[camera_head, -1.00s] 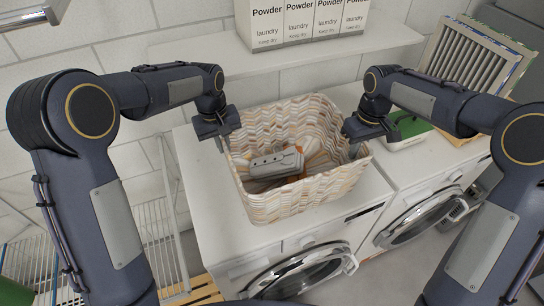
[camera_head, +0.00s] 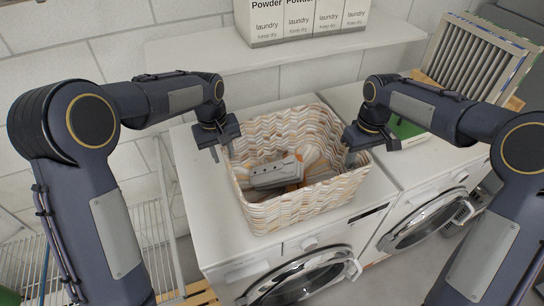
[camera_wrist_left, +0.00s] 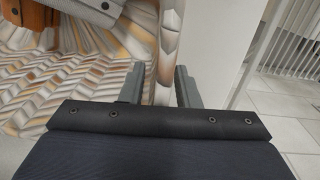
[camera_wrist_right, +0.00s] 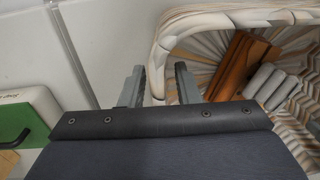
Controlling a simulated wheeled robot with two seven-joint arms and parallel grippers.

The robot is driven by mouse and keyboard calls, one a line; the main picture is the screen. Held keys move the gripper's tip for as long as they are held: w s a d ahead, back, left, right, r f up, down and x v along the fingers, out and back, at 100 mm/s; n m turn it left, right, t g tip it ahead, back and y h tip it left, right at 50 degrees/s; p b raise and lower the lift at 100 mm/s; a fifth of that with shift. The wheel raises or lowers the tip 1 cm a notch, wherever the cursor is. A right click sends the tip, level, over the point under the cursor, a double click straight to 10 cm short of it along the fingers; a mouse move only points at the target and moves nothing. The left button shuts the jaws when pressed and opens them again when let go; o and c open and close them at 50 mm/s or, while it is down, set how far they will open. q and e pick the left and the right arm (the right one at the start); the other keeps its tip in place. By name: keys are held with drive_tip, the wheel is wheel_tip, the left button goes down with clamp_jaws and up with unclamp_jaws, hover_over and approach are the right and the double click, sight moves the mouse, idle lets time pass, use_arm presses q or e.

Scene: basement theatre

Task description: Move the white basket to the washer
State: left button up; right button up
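The basket (camera_head: 285,212), off-white with an orange and grey chevron pattern, sits upright on the left white front-loading machine (camera_head: 215,215). A grey item (camera_head: 270,174) and orange-brown items lie inside it. My left gripper (camera_head: 220,150) is at the basket's left rim. In the left wrist view its fingers (camera_wrist_left: 159,88) stand apart on either side of the rim (camera_wrist_left: 167,40). My right gripper (camera_head: 357,150) is at the right rim. In the right wrist view its fingers (camera_wrist_right: 160,85) stand apart, with the rim's corner (camera_wrist_right: 160,55) between them. Finger contact cannot be told.
A second white front-loader (camera_head: 420,180) stands to the right, with a green-and-white box (camera_head: 405,130) and a framed filter (camera_head: 475,62) on top. A shelf (camera_head: 200,55) with laundry powder boxes (camera_head: 295,25) is above. A wire rack (camera_head: 155,225) stands left.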

use_arm(q)
wheel_tip(320, 180, up, 12)
drive_tip(key=shift+s+a, duration=0.15)
drive_tip(key=shift+a, duration=0.25)
use_arm(e)
wheel_tip(320, 180, up, 12)
drive_tip(key=shift+w+d, duration=0.2)
drive_tip(key=shift+d, duration=0.15)
use_arm(q)
drive_tip(key=shift+s+f, duration=0.1)
use_arm(e)
drive_tip(key=shift+f, duration=0.1)
idle(0.3)
